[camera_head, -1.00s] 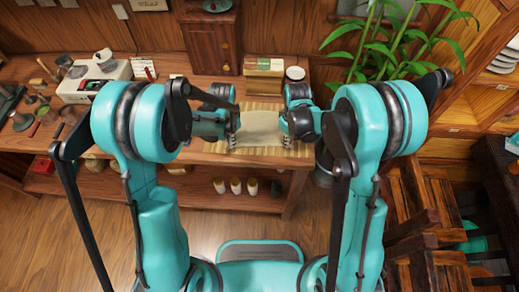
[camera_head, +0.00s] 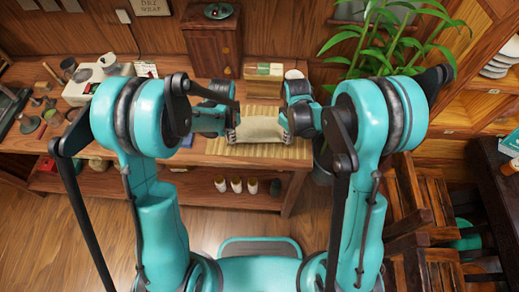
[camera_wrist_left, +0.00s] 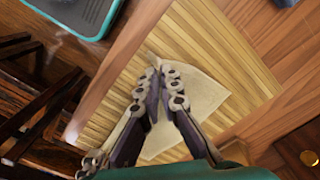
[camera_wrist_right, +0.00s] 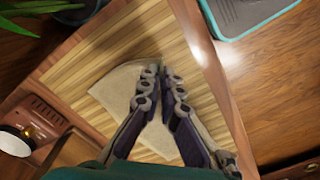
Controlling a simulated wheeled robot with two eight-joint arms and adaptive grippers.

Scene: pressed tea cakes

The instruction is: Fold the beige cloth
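The beige cloth (camera_head: 260,130) lies on a slatted bamboo mat (camera_head: 298,150) on the wooden table. Its near edge bows up between my two grippers. My left gripper (camera_head: 232,136) is at the near left corner, and my right gripper (camera_head: 285,135) is at the near right corner. In the left wrist view, the left fingers (camera_wrist_left: 158,70) are closed together with a bit of cloth (camera_wrist_left: 205,95) at their tips. In the right wrist view, the right fingers (camera_wrist_right: 160,72) are close together over the cloth (camera_wrist_right: 115,85). The pinched cloth is mostly hidden by the fingers.
A stack of boxes (camera_head: 263,78) and a small white-topped jar (camera_head: 294,74) stand behind the mat. A wooden cabinet (camera_head: 212,45) is behind, to the left. A white tray with tea things (camera_head: 85,85) is at left. A leafy plant (camera_head: 375,50) is at right.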

